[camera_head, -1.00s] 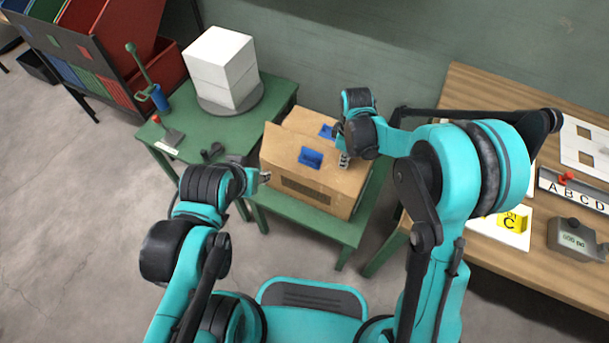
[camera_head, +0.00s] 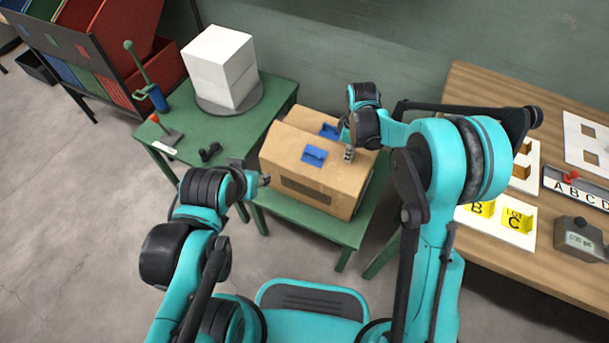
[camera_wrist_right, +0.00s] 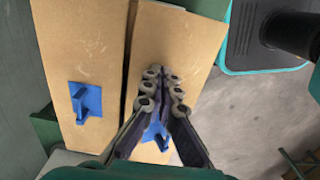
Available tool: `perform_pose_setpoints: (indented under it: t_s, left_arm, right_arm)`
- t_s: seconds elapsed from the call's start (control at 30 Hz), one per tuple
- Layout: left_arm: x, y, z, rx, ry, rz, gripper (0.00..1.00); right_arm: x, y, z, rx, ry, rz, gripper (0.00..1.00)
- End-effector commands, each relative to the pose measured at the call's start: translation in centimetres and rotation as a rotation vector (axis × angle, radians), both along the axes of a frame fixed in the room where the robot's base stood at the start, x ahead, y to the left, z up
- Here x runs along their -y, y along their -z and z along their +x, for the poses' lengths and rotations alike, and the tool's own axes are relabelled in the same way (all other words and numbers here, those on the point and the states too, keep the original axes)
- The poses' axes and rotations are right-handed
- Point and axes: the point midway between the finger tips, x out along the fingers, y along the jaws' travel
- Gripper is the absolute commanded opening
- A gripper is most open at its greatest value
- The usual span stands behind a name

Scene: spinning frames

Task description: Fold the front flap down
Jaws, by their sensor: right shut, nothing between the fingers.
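The cardboard box (camera_head: 318,190) stands on the low green table. Its front flap (camera_head: 290,149) lies over the top, nearly flat, with a blue handle (camera_head: 314,155). The back flap (camera_head: 305,118) lies behind it with another blue handle (camera_head: 330,131). In the right wrist view a narrow seam separates the front flap (camera_wrist_right: 185,40) from the back flap (camera_wrist_right: 80,40). My right gripper (camera_head: 349,154) is shut and empty at the front flap's right part; its fingers (camera_wrist_right: 163,76) partly cover the front handle. My left gripper (camera_head: 265,180) is beside the box's left side; its jaw opening is unclear.
White blocks (camera_head: 219,62) stand on a round plate at the green table's back. A wooden bench (camera_head: 490,110) with lettered cards stands at right.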

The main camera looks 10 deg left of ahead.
Motion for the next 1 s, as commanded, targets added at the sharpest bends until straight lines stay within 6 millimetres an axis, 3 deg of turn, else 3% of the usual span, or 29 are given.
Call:
perform_pose_setpoints:
  t_s: [0.47,1.0]
  left_arm:
    - [0.0,0.3,0.0,0.0,0.0,0.0,0.4]
    - [0.0,0.3,0.0,0.0,0.0,0.0,0.4]
  right_arm:
    - [0.3,0.9,0.8,0.0,0.0,0.0,0.0]
    - [0.8,4.8,2.4,0.0,0.0,0.0,0.0]
